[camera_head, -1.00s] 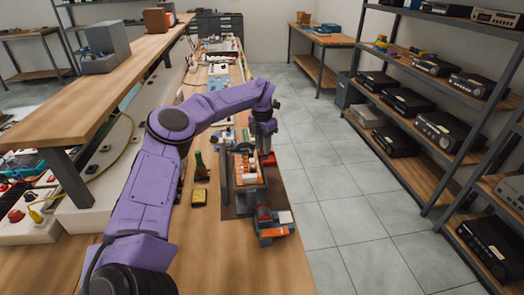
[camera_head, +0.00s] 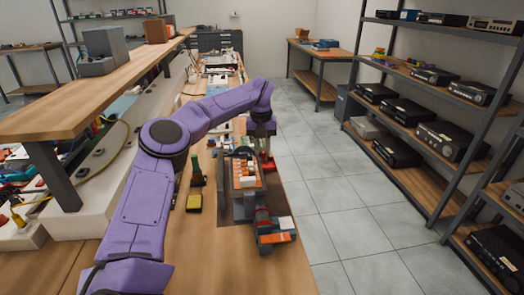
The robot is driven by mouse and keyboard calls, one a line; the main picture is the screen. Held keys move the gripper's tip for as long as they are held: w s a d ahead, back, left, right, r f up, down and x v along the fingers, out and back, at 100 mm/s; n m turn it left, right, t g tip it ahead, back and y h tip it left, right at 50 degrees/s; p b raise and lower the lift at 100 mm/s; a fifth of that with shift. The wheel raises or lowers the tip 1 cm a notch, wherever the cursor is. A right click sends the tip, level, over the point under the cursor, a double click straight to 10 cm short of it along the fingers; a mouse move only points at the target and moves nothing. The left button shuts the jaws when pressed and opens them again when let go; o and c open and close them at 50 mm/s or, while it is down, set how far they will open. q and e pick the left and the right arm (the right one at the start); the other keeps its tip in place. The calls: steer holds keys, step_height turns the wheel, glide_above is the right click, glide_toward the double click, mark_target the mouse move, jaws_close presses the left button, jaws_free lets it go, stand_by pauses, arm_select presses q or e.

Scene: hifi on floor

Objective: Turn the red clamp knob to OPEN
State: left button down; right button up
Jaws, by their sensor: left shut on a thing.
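A grey fixture (camera_head: 238,208) stands on a dark mat on the wooden bench. It carries a row of orange and white pieces (camera_head: 245,173). The red clamp knob (camera_head: 269,164) shows as a small red patch at the fixture's far right. My left gripper (camera_head: 264,151) points down from above, shut on the red clamp knob. The fingertips and most of the knob are hard to make out. My right gripper is out of view.
A small yellow-and-black box (camera_head: 194,202) and a dark green bottle-like item (camera_head: 196,172) stand left of the fixture. A raised wooden shelf (camera_head: 75,104) runs along the left. Several small items fill the bench beyond. The tiled floor (camera_head: 335,190) at right is clear.

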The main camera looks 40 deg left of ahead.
mark_target(261, 151)
arm_select(q)
steer(key=shift+w+r, duration=0.1)
steer(key=shift+a, duration=0.1)
stand_by(0.4)
steer(key=c, duration=0.9)
jaws_free()
steer(key=shift+w+f, duration=0.1)
steer(key=shift+f, duration=0.1)
steer(key=r, duration=0.5)
steer(key=r+p, duration=0.1)
steer(key=r, duration=0.4)
steer(key=shift+a+r, duration=0.2)
steer(key=shift+r, duration=0.1)
steer(key=shift+s, duration=0.2)
